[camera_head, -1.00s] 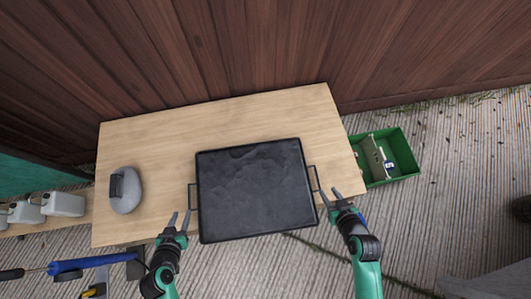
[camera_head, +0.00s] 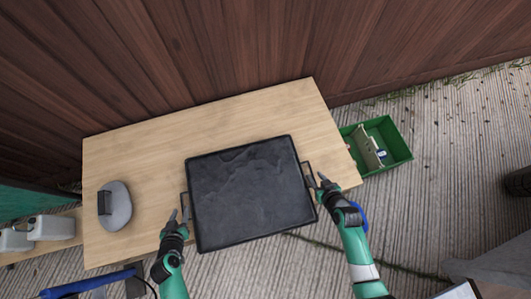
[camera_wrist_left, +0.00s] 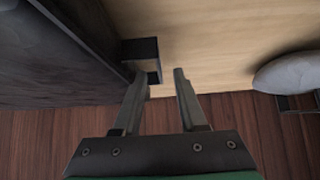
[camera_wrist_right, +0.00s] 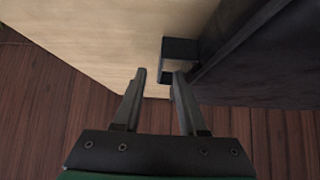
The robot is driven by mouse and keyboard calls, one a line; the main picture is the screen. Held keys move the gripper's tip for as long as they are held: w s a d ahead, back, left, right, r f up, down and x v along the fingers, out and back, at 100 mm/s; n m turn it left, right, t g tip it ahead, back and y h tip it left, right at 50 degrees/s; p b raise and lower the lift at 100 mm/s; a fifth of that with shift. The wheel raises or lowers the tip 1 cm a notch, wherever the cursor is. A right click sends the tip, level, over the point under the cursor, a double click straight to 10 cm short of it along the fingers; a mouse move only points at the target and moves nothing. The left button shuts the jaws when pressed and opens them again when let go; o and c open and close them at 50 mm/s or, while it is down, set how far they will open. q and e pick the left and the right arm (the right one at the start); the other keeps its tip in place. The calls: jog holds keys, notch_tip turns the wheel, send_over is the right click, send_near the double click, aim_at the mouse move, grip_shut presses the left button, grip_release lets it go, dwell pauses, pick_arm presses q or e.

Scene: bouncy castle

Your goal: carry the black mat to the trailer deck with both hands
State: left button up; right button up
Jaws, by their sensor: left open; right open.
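The black mat (camera_head: 250,195) lies flat on the wooden table, its near edge reaching past the table's front edge. It looks like a shallow tray with a handle on each side. My left gripper (camera_head: 180,216) is open beside the left handle (camera_head: 185,206); in the left wrist view the fingers (camera_wrist_left: 162,80) are apart, close to the handle (camera_wrist_left: 143,57). My right gripper (camera_head: 319,182) is open at the right handle (camera_head: 308,176); in the right wrist view its fingers (camera_wrist_right: 158,80) are apart near the handle (camera_wrist_right: 180,58). No trailer deck is clearly identifiable.
A grey rounded weight (camera_head: 117,206) with a dark handle sits on the table (camera_head: 150,150) at left. A green crate (camera_head: 397,146) with items stands right of the table. White jugs (camera_head: 52,228) stand at far left. A wooden wall (camera_head: 250,45) is behind.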

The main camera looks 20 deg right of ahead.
aim_at(182, 206)
pick_arm(q)
jog(key=shift+x, duration=2)
pick_arm(e)
jog(key=shift+x, duration=2)
pick_arm(q)
grip_shut()
pick_arm(e)
grip_shut()
pick_arm(q)
jog(key=shift+r, duration=0.1)
pick_arm(e)
jog(key=shift+d+r, duration=0.1)
